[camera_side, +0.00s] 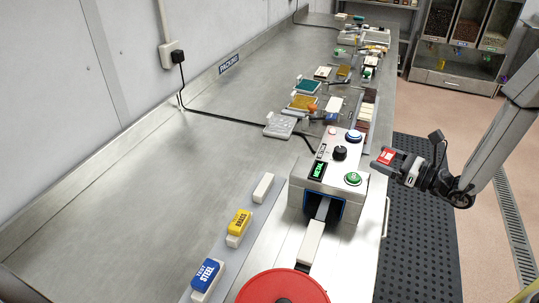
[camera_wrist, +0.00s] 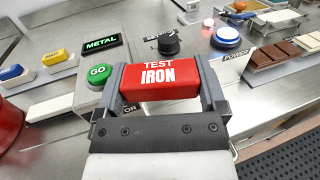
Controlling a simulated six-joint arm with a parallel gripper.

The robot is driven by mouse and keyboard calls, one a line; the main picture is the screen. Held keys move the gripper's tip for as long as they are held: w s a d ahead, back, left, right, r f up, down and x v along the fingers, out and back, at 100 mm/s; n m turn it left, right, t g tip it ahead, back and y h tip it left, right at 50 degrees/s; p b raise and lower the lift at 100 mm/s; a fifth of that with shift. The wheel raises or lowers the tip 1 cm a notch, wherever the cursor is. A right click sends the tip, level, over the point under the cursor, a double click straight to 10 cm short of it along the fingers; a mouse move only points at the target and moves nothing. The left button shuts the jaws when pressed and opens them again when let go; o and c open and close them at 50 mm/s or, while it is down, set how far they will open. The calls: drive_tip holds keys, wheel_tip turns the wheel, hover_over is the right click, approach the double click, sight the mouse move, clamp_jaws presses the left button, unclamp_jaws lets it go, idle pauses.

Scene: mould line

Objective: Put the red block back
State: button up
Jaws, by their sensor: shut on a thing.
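My gripper (camera_side: 398,168) is shut on the red block (camera_side: 386,156) and holds it in the air to the right of the metal detector (camera_side: 330,190). In the wrist view the red block (camera_wrist: 158,78) lies across between the two fingers and reads "TEST IRON". In the side view a grey strip (camera_side: 228,258) at the left of the detector carries a row of white rests. The blue block "STEEL" (camera_side: 206,273) and the yellow block "BRASS" (camera_side: 239,222) sit on two of them. The farthest white rest (camera_side: 264,187) is bare.
The detector has a green GO button (camera_side: 352,178), a black knob (camera_side: 340,153), a blue button (camera_side: 354,135) and a lit "METAL" display (camera_side: 317,171). A red round thing (camera_side: 282,290) stands at the front. Moulds and chocolate-coloured bars (camera_side: 367,118) lie farther back. The left of the bench is clear.

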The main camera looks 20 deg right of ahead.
sight(387, 156)
drive_tip(key=shift+r, duration=0.2)
drive_tip(key=shift+r, duration=2.75)
drive_tip(key=shift+a+r, duration=0.15)
drive_tip(key=shift+a, duration=0.2)
drive_tip(key=s+a+n+g+y, duration=0.2)
drive_tip(key=s+a, duration=0.1)
drive_tip(key=a, duration=0.8)
drive_tip(key=s+a+n+g+y, duration=0.15)
drive_tip(key=s+a, duration=0.25)
drive_tip(key=a, duration=0.7)
drive_tip(key=shift+t+y, duration=0.25)
drive_tip(key=shift+w+d+f, duration=0.1)
drive_tip(key=shift+w+f, duration=0.1)
drive_tip(key=shift+f, duration=1.1)
drive_tip(key=shift+w+d+f, duration=0.1)
drive_tip(key=shift+w+f, duration=0.05)
drive_tip(key=shift+f, duration=1.1)
drive_tip(key=shift+f, duration=0.1)
drive_tip(key=shift+a+f, duration=0.1)
drive_tip(key=shift+f, duration=2.75)
